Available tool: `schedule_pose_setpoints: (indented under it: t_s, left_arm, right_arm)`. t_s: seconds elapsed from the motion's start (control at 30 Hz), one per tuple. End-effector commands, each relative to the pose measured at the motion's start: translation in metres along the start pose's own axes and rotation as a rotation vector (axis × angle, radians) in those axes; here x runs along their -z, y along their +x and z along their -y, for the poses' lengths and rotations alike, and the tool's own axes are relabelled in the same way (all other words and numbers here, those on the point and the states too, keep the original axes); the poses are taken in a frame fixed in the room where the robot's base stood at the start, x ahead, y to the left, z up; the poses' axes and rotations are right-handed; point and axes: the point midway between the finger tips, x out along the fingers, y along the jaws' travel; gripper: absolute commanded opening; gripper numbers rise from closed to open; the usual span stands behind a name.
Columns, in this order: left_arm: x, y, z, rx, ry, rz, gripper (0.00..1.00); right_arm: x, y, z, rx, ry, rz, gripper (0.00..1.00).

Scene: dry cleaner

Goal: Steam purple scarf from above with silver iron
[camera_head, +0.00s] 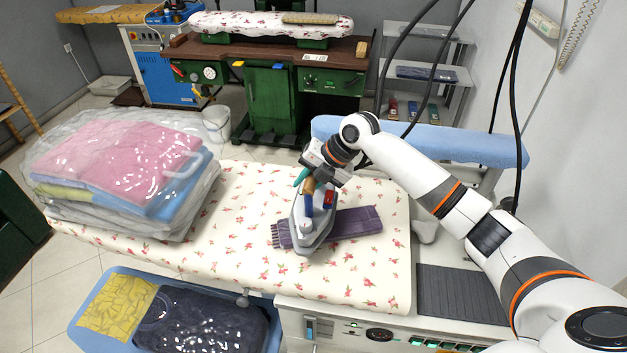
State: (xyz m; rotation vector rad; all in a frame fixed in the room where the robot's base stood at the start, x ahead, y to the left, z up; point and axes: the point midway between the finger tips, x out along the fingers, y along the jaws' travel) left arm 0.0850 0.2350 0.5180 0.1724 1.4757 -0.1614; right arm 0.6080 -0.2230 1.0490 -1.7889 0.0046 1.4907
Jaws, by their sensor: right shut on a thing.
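The purple scarf (358,223) lies flat and folded on the floral ironing table (250,267). Its fringed end points left. The silver iron (312,232) is over the scarf's left-middle part and covers some of it. I cannot tell whether the iron touches the cloth or hovers just above it. My right gripper (315,184) comes in from the right and is shut on the iron's handle. The fingertips are partly hidden behind the iron and its handle. My left gripper is not in view.
A stack of folded clothes in clear plastic (125,170) fills the table's left end. A blue tray (82,340) with yellow and dark clothes sits below the front edge. A blue padded board (465,147) stands behind. Black cables hang at the right. The table around the scarf is clear.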

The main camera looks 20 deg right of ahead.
Motion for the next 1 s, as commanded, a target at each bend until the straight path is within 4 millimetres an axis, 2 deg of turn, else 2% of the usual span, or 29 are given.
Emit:
schedule_pose_setpoints:
  t_s: [0.03,1.0]
  left_arm:
    - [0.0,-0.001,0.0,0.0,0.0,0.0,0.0]
    - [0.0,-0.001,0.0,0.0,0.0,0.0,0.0]
  right_arm:
    - [0.001,-0.004,0.009,0.015,-0.005,-0.007,0.0]
    - [-0.018,0.021,0.046,0.016,-0.006,-0.007,0.0]
